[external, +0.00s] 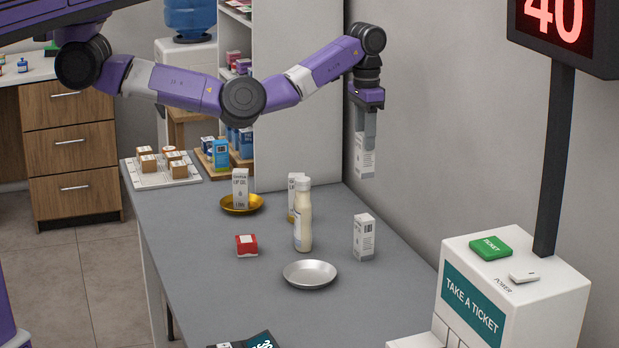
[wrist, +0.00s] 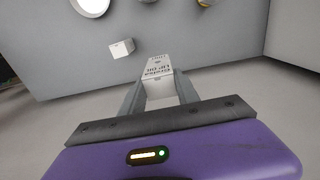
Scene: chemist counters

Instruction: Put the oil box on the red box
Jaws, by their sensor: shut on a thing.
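My gripper (external: 369,138) is shut on a tall white box, the oil box (external: 364,162), and holds it upright in the air above the back right of the counter, near the wall. In the wrist view the same box (wrist: 156,75) sits between the fingers (wrist: 160,98), with dark print that seems to read "LIP OIL". The red box (external: 246,245) is small, with a white patch on its front. It stands on the counter left of the bottle, well below and left of my gripper, and its top is clear.
A cream bottle (external: 303,225) stands right of the red box, with a white box (external: 292,183) partly hidden behind it. Another white box (external: 364,238) stands at right. A silver plate (external: 310,274) lies in front. A gold plate (external: 228,207) bears a similar white box (external: 240,186).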

